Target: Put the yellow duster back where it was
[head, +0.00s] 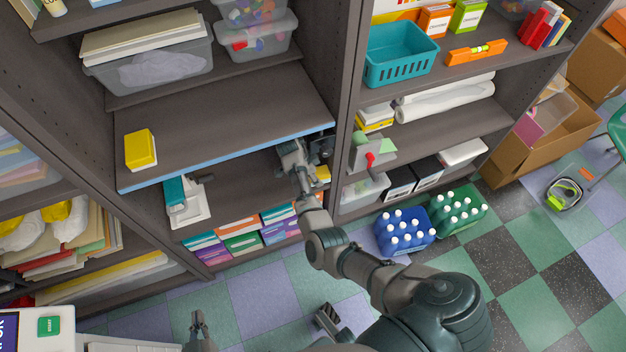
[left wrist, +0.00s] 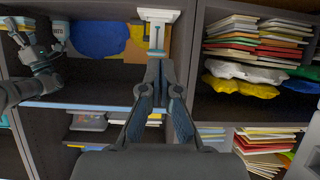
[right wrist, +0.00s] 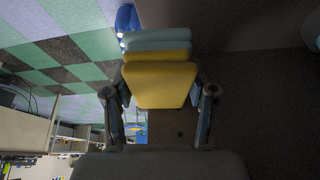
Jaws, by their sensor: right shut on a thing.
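A yellow block-shaped duster (right wrist: 160,85) is between the two fingers of my right gripper (right wrist: 158,98), which is shut on it. Yellow and pale teal layers show at its far edge. In the head view my right gripper (head: 322,160) is at the right end of the middle shelf opening, and a bit of yellow (head: 324,173) shows beside it, mostly hidden. Another yellow block (head: 141,148) with a pale base lies on the left of the blue-edged shelf (head: 230,125). My left gripper (head: 198,318) is low, in front of the shelves, empty, its fingertips close together (left wrist: 160,68).
A teal and white item (head: 185,200) stands on the shelf below, left of my right arm. A teal basket (head: 400,55) is on the right-hand unit. Blue (head: 405,232) and green (head: 457,212) bottle crates stand on the floor. Most of the blue-edged shelf is bare.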

